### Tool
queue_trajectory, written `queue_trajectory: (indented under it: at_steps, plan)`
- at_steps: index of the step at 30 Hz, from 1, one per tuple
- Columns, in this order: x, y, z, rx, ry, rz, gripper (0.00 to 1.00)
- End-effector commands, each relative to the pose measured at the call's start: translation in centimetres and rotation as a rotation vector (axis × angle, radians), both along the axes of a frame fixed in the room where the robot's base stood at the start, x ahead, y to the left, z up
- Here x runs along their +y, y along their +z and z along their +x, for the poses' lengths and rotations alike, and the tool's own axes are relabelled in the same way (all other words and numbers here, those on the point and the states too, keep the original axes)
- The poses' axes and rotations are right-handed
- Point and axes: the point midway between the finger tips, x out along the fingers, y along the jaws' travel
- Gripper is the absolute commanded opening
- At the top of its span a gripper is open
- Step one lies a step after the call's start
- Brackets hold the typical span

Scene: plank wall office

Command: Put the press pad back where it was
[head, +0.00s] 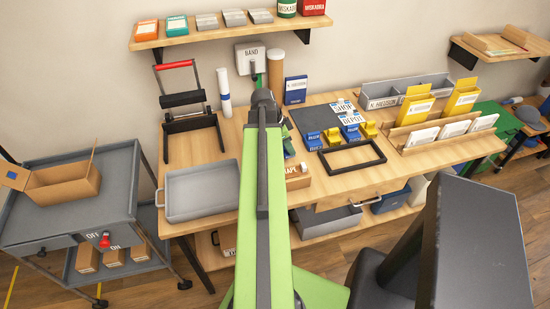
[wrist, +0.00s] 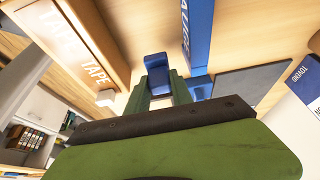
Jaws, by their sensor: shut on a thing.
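My gripper (wrist: 158,88) is shut on a small blue block (wrist: 156,66), held between its two green fingers in the wrist view. I cannot tell for sure that this block is the press pad. A black press-like frame with a red-topped handle (head: 181,98) stands at the back left of the bench, apart from my gripper.
The TAPE box (head: 298,178) is close to my gripper. A dark grey mat (head: 308,117), blue and yellow blocks (head: 313,141) and a black frame (head: 351,169) lie to the right. An empty grey tray (head: 200,208) lies at the left. A wall shelf (head: 232,34) overhangs the back.

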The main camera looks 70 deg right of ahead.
Motion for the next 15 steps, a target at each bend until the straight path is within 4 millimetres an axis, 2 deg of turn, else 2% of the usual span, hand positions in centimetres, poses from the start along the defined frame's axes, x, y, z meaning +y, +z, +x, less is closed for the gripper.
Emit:
queue_trajectory:
  at_steps: [5, 12, 15]
  plan:
    - [0.0, -0.5, 0.2, 0.0, 0.0, 0.0, 0.0]
    - [-0.2, -4.4, -0.3, 0.001, -0.008, -0.001, 0.0]
    - [-0.2, -4.4, -0.4, 0.001, -0.009, -0.001, 0.0]
